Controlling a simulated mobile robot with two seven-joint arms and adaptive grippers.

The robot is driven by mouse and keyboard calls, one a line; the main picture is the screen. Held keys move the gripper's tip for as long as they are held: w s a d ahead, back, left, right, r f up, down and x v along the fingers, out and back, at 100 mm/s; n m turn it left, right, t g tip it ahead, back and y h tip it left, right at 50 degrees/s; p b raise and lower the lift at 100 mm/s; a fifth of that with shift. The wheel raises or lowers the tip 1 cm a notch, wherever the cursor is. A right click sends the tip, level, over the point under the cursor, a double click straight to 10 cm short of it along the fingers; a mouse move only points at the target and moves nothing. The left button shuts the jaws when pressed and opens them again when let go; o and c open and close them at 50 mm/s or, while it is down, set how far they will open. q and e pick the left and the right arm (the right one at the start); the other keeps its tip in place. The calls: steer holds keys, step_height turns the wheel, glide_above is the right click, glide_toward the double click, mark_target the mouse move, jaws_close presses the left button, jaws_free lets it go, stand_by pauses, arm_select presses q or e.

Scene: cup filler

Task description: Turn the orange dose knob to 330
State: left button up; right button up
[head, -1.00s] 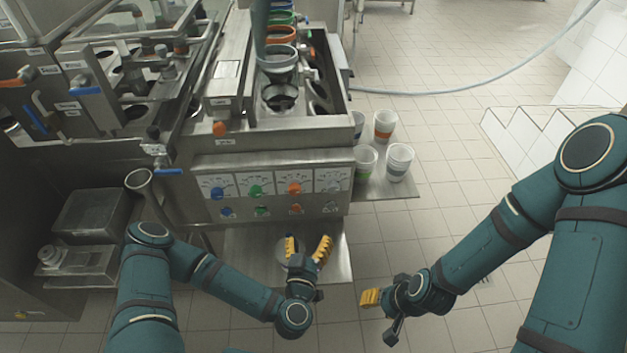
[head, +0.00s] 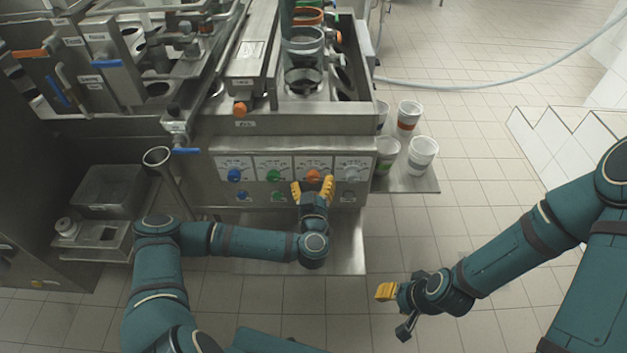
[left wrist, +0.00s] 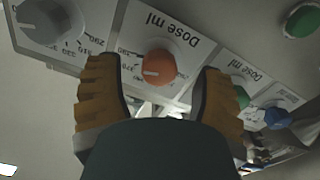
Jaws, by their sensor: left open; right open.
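The orange dose knob (head: 313,176) is on the front panel of the machine, third from the left in the upper row. In the left wrist view the orange knob (left wrist: 158,67) sits between the two yellow fingers, with a pale pointer mark on its lower left; its dial is upside down and the exact reading is too small to tell. My left gripper (head: 312,187) is open with its fingertips on either side of the knob, no clear contact visible. My right gripper (head: 394,306) hangs over the floor, away from the panel, open and empty.
Blue (head: 234,175), green (head: 274,175) and grey (head: 351,175) knobs flank the orange one, with smaller knobs below. A steel shelf (head: 345,255) lies under the panel. Cups (head: 422,152) stand on a side shelf to the right.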

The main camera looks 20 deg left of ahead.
arm_select(q)
steer(key=shift+x, duration=1.05)
